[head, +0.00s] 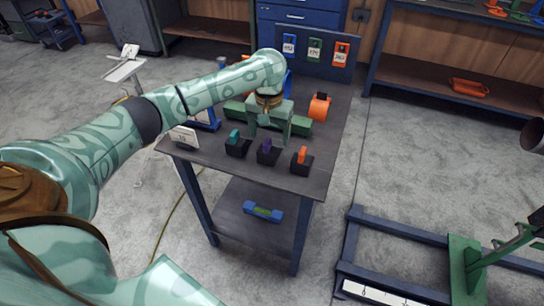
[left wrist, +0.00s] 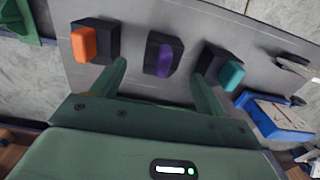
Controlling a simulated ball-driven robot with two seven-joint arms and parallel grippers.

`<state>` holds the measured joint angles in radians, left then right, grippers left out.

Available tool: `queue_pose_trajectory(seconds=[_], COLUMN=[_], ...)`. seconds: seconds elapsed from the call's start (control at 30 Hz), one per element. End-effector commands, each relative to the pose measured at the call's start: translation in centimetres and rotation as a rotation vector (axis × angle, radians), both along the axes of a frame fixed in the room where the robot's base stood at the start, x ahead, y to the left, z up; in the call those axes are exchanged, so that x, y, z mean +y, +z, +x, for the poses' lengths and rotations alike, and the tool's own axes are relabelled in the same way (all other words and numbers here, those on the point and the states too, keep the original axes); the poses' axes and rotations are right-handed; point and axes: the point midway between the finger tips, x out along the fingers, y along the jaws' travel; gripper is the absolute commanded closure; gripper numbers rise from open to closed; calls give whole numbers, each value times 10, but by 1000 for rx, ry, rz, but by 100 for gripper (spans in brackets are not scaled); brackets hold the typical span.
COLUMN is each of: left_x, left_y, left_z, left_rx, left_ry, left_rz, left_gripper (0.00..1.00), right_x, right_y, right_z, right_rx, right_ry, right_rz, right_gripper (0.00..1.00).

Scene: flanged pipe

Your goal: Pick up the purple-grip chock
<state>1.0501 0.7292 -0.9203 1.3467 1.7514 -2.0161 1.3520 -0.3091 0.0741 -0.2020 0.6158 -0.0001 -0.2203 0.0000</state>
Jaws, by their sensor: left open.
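The purple-grip chock (head: 268,152) is a black block with a purple grip. It stands on the dark table near its front edge, between the teal-grip chock (head: 236,145) and the orange-grip chock (head: 302,160). My left gripper (head: 268,136) is over the table, just behind and above the purple-grip chock. In the left wrist view the purple-grip chock (left wrist: 163,57) lies ahead of the gap between the two open green fingers. The fingers are empty. The orange-grip chock (left wrist: 95,41) and the teal-grip chock (left wrist: 220,68) lie to either side. My right gripper is not in view.
An orange cylindrical thing (head: 319,107) stands on the table behind the chocks. A white card (head: 184,136) stands at the left corner. A blue item (left wrist: 272,114) lies beyond the teal-grip chock. A blue and green level (head: 262,211) lies on the lower shelf.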

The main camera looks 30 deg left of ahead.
Motion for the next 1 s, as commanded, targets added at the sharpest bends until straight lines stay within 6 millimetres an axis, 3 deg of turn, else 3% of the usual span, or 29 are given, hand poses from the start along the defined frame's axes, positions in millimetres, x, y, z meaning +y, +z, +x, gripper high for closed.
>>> queue_pose_trajectory(seconds=[0.03, 0.27, 0.57, 0.83, 1.0], left_x=[0, 1, 4, 4, 4], left_y=[-12, -23, -70, -68, -68], left_z=[0, 1, 4, 4, 4], left_rx=[2, -1, 4, -5, -4], left_ry=[0, 0, -1, 0, 0], left_rz=[0, -1, 0, 1, 1], left_gripper=[25, 25, 25, 25, 73], right_x=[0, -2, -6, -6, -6], right_y=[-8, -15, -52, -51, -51], right_z=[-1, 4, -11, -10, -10], right_rx=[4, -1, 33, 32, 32], right_ry=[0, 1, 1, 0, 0], right_rz=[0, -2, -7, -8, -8], right_gripper=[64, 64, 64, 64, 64])
